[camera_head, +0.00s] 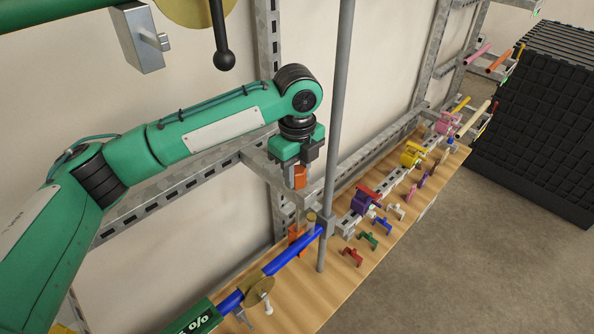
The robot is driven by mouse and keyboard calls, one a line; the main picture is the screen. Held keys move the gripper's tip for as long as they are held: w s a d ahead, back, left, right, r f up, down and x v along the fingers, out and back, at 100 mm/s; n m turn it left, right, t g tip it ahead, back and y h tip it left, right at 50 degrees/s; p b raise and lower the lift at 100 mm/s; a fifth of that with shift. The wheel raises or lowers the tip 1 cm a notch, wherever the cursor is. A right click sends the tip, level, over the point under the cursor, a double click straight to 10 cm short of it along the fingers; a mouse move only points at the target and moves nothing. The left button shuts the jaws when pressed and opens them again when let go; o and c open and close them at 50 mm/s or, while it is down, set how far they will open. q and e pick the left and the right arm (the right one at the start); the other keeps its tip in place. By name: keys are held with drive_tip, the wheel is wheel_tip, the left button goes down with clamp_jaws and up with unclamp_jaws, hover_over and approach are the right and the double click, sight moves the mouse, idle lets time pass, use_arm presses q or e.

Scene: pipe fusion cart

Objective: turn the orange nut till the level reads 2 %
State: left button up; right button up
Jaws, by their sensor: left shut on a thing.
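My left gripper (300,165) points down above the near part of the wooden bench, its dark fingers shut on an orange piece, the orange nut (299,178). A grey stem runs down from the nut toward the blue pipe (295,252). A second orange part (296,240) shows lower down, behind the pipe. The green level display (195,321) at the bottom edge shows white characters ending in "%"; the digit is partly cut off and I cannot read it surely. My right gripper is not in view.
A grey vertical pole (336,130) stands just right of my left gripper. Small coloured clamps, such as a purple one (364,198) and a yellow one (411,155), line the wooden bench (335,285). A black slatted crate (535,120) stands at the right on open floor.

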use_arm(q)
drive_tip(key=n, duration=0.3)
drive_tip(key=shift+r+n, duration=0.1)
drive_tip(key=shift+n, duration=0.3)
drive_tip(key=n, duration=0.4)
drive_tip(key=shift+n, duration=0.3)
drive_tip(key=n, duration=0.4)
drive_tip(key=shift+r+n, duration=0.1)
drive_tip(key=shift+n, duration=0.3)
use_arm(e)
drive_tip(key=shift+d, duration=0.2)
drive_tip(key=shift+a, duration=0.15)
use_arm(q)
drive_tip(key=o, duration=1)
drive_tip(key=shift+d, duration=0.1)
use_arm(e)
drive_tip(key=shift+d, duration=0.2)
